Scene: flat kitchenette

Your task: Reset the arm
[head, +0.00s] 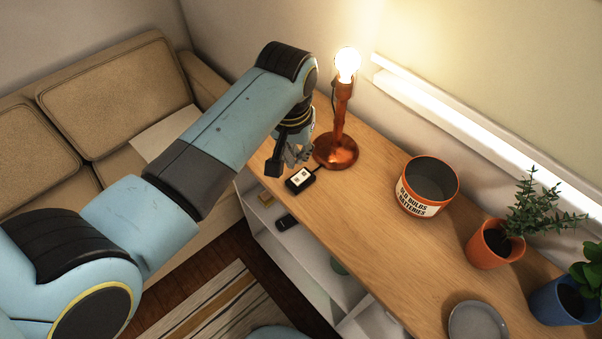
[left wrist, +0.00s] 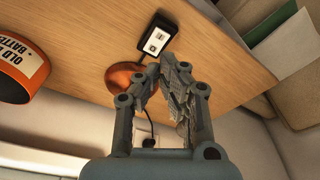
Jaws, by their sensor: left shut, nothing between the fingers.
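My left arm reaches across the head view from the left, over the near side of the wooden counter (head: 388,215). Its gripper (head: 296,160) is low beside the base of the lamp (head: 337,151), left of it in the head view. The gripper is shut and empty; its fingertips meet in the left wrist view (left wrist: 165,65). The lamp's bulb (head: 347,63) is lit. My right gripper is out of view.
An orange-rimmed bin labelled for old bulbs and batteries (head: 428,187) stands right of the lamp. Further right are an orange-potted plant (head: 490,246), a blue-potted plant (head: 563,302) and a grey plate (head: 477,321). A sofa (head: 115,95) is behind my arm. Shelves lie below the counter.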

